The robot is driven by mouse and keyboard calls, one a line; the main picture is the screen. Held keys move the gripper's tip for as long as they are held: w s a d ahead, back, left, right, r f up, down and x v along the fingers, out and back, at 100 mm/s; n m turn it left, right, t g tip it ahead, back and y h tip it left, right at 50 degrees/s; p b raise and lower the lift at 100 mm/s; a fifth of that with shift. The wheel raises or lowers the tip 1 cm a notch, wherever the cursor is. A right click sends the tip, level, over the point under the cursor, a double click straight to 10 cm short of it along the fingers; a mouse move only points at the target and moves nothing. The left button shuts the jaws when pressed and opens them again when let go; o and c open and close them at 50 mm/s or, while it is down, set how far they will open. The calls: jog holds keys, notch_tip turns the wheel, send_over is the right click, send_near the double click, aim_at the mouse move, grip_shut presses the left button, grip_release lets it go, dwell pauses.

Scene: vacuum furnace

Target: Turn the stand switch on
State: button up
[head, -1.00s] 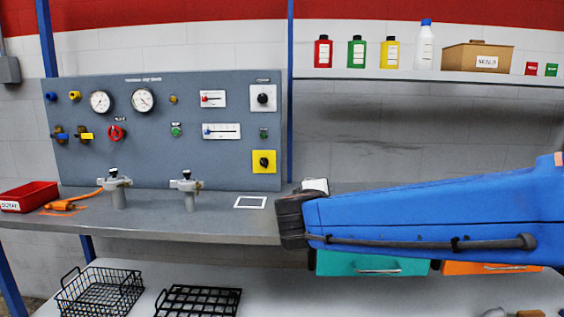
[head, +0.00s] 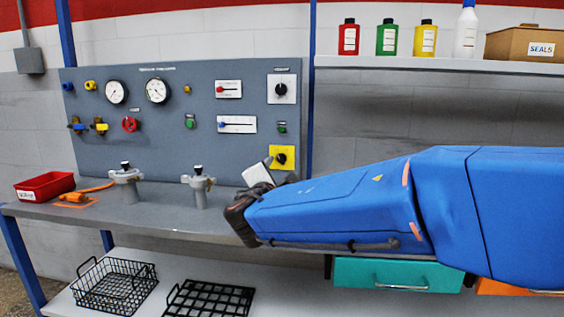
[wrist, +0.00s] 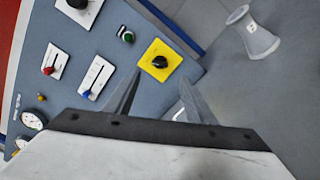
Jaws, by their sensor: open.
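A grey upright panel (head: 200,120) carries the controls. At its lower right a yellow plate holds a black rotary knob (head: 282,158), and at its upper right a white plate holds another black knob (head: 281,90). Their labels are too small to read. In the wrist view the yellow plate's knob (wrist: 160,61) lies beyond the fingertips, roughly in line with the gap between them. My gripper (wrist: 160,77) is open, with nothing between its fingers. In the head view my arm hides the fingers; only a white part near my wrist shows, just below left of the yellow plate.
Two grey clamp-like posts (head: 129,184) stand on the bench left of my arm. A red bin (head: 45,187) sits at the bench's left end. A pale flared stand (wrist: 254,33) shows in the wrist view beside the panel. Bottles (head: 387,38) line the shelf above.

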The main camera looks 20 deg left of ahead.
aim_at(282, 160)
jog(key=x, duration=1.2)
jog(key=shift+d, duration=0.1)
jog(key=c, duration=1)
